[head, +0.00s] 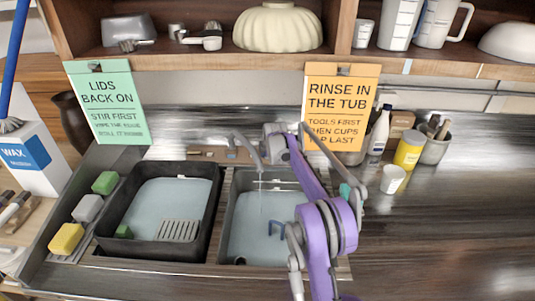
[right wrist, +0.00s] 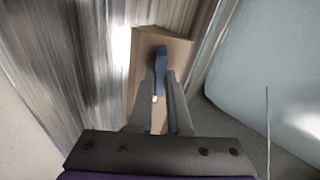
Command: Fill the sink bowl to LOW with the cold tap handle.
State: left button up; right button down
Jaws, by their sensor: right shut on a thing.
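The sink bowl (head: 232,215) is the grey basin right of the black tub, with pale blue water (head: 255,240) in it. I cannot read a LOW mark. The curved tap spout (head: 246,148) reaches over it, and a thin stream (head: 262,200) falls from it; a thin line, likely this stream, shows in the right wrist view (right wrist: 268,125). The blue cold tap handle (right wrist: 161,62) stands on a tan block. My right gripper (right wrist: 161,82) is shut on the handle; in the head view my arm largely hides it. My left gripper is not in view.
A black tub (head: 105,235) with water and a grey rack stands left of the sink, beside several coloured sponges (head: 88,208). A white cup (head: 392,179), a yellow jar (head: 409,150) and bottles stand behind right. The right counter (head: 450,235) is clear.

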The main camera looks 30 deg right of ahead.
jog(key=shift+m, duration=0.5)
jog(key=c, duration=0.9)
grip_release()
jog(key=shift+o, duration=0.2)
notch_tip(320, 180, up, 10)
jog(key=shift+p, duration=0.4)
